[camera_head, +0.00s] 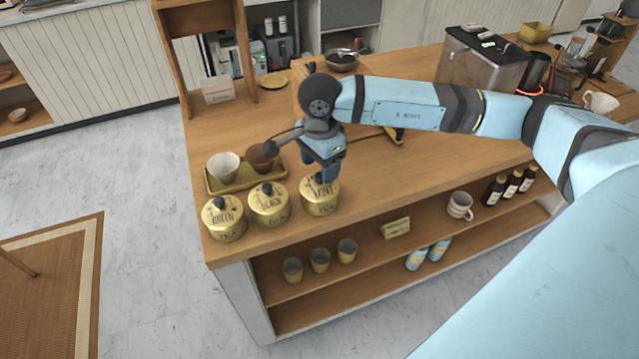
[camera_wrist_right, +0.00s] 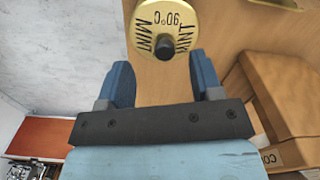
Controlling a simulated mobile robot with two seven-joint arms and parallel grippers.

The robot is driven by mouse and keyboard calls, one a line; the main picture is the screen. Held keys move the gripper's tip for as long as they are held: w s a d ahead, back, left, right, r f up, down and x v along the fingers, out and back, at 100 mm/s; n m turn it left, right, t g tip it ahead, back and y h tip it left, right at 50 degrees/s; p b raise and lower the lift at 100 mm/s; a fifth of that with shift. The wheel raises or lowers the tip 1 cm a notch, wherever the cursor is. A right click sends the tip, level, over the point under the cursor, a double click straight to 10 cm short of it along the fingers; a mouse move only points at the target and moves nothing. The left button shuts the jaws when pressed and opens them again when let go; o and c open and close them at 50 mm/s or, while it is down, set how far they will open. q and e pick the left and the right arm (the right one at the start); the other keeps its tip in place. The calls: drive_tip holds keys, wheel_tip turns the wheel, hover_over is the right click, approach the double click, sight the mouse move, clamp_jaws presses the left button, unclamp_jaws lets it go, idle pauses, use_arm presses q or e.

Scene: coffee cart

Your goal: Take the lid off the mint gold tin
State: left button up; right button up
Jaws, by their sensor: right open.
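The mint gold tin (camera_head: 321,199) stands upright on the wooden counter, at the right end of a row of three gold tins. Its lid is on, with a dark knob on top. In the right wrist view the lid (camera_wrist_right: 183,18) shows from above, with its dark knob (camera_wrist_right: 164,47) between and just beyond the fingertips. My right gripper (camera_head: 325,175) points down at the tin's top and partly covers the knob in the head view. In the right wrist view the gripper (camera_wrist_right: 163,75) is open, with a finger on each side and nothing between them. My left gripper is not in view.
The black tea tin (camera_head: 269,207) and green tea tin (camera_head: 223,222) stand close to the left. Behind them a tray (camera_head: 246,184) holds a white cup (camera_head: 223,166) and a brown cup (camera_head: 262,157). The counter right of the mint tin is clear.

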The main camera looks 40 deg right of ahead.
sight(319, 175)
drive_tip(key=f, duration=0.4)
drive_tip(key=shift+w+f+p, duration=0.1)
drive_tip(key=shift+w+p, duration=0.15)
drive_tip(key=shift+p, duration=0.05)
clamp_jaws()
drive_tip(key=shift+r, duration=0.2)
